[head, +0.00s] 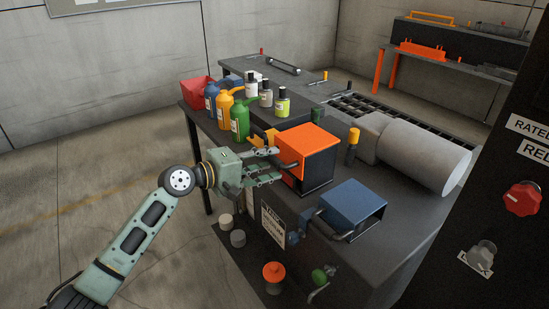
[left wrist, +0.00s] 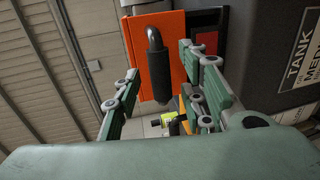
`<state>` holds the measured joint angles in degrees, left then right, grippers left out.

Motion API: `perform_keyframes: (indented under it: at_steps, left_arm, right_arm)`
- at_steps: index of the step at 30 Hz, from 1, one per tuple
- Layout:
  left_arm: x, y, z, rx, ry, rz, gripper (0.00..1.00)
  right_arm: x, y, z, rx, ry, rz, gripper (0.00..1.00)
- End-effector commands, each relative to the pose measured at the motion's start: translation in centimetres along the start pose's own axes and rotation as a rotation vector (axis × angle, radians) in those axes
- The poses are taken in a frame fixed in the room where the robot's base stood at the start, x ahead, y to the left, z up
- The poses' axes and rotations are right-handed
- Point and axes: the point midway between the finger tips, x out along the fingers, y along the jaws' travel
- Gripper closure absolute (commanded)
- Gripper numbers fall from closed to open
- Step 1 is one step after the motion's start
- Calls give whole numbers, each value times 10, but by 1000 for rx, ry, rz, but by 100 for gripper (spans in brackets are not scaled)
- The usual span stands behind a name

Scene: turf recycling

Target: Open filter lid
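An orange box-like cover (head: 312,140) with a dark lower part sits on the grey workbench. I cannot tell for sure which part is the filter lid. In the left wrist view its orange face (left wrist: 138,50) carries a dark bar handle (left wrist: 160,75). My left gripper (head: 279,167) is at the left side of the orange box, fingers pointing towards it. In the left wrist view my left gripper (left wrist: 158,85) has its fingers apart on either side of the handle, with visible gaps. The exact contact is hidden in the head view. My right gripper is not in view.
A blue box (head: 352,203) with a handle stands nearer on the workbench (head: 400,220). Several bottles (head: 240,120) and a red bin (head: 196,92) are behind the gripper. A grey cylinder (head: 428,157) lies right. A dark panel with a red knob (head: 521,198) stands far right.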

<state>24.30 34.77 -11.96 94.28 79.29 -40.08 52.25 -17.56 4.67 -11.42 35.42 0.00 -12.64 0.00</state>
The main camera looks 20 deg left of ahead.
Motion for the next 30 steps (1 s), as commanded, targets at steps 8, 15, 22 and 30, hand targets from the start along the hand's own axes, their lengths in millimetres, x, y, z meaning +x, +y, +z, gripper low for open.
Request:
perform_keyframes:
  at_steps: [8,15,22,30]
  left_arm:
    - [22,0,-1,0,2,0,62]
    - [23,-1,-1,1,2,0,63]
    - [22,-1,-1,1,2,-1,83]
    - [22,-1,-1,1,2,-1,100]
  right_arm:
    - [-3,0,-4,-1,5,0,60]
    - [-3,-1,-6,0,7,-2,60]
    - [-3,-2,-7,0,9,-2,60]
    - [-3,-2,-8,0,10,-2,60]
